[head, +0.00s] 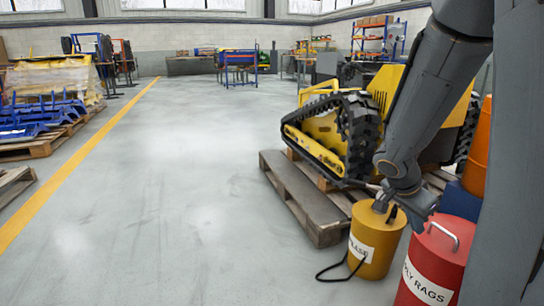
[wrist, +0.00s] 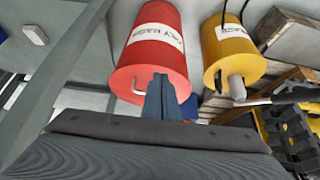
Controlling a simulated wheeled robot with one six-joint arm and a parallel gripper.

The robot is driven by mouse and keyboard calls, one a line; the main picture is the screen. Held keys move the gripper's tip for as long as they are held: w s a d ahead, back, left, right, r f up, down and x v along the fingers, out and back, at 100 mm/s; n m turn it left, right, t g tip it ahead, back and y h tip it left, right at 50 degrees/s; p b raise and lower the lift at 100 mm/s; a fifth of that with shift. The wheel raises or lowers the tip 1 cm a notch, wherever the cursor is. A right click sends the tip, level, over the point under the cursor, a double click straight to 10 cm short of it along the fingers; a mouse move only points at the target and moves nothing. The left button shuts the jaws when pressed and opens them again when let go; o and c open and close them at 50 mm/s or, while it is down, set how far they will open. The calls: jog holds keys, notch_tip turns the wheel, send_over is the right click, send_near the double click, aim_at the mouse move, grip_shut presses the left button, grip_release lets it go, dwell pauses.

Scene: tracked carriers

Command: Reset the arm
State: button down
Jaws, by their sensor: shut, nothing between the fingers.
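My arm (head: 430,95) reaches down from the upper right in the head view. My gripper (head: 417,222) is low, between the yellow can and the red can, close to the red can's top. In the wrist view my gripper (wrist: 160,78) is shut and empty, its fingers together in front of the red can (wrist: 155,45). I cannot tell whether they touch it. The red can (head: 437,262) has a white label ending in "LY RAGS" and a metal handle. The yellow can (head: 375,240) has a white label and a dark cable beside it.
A yellow tracked machine (head: 325,130) stands on a wooden pallet (head: 300,205) behind the cans. An orange cylinder (head: 480,150) is at the right. Pallets with blue parts (head: 40,115) are at the left. The grey floor left of the machine is clear, with a yellow line.

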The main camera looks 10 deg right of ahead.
jog(key=s+a+r+n+y+p, duration=0.1)
jog(key=s+a+r+n+y, duration=0.3)
jog(key=a, duration=0.9)
jog(key=w+a+r+n+h+p, duration=0.1)
jog(key=a+n, duration=0.5)
jog(key=a, duration=0.7)
jog(key=s+a+r+n+g+y+p, duration=0.1)
jog(key=s+a+r+n+y, duration=0.15)
jog(key=s+a+n, duration=0.55)
jog(key=s+a+r+n+y+p, duration=0.1)
jog(key=s+a+r+n+y, duration=0.2)
jog(key=s+a, duration=0.95)
jog(key=d+r+m+p, duration=0.1)
jog(key=d+r+p, duration=0.5)
jog(key=r+p, duration=0.3)
jog(key=d+r+m+h+p, duration=0.1)
jog(key=d+r+m+p, duration=0.1)
jog(key=d+r+p, duration=0.4)
jog(key=w+d+r+m+h+p, duration=0.1)
jog(key=d+r+m+p, duration=0.1)
jog(key=d+r+p, duration=0.5)
jog(key=shift+r+p, duration=3.3)
jog(key=shift+p, duration=4.6)
jog(key=shift+w+h, duration=0.1)
jog(key=shift+h, duration=0.15)
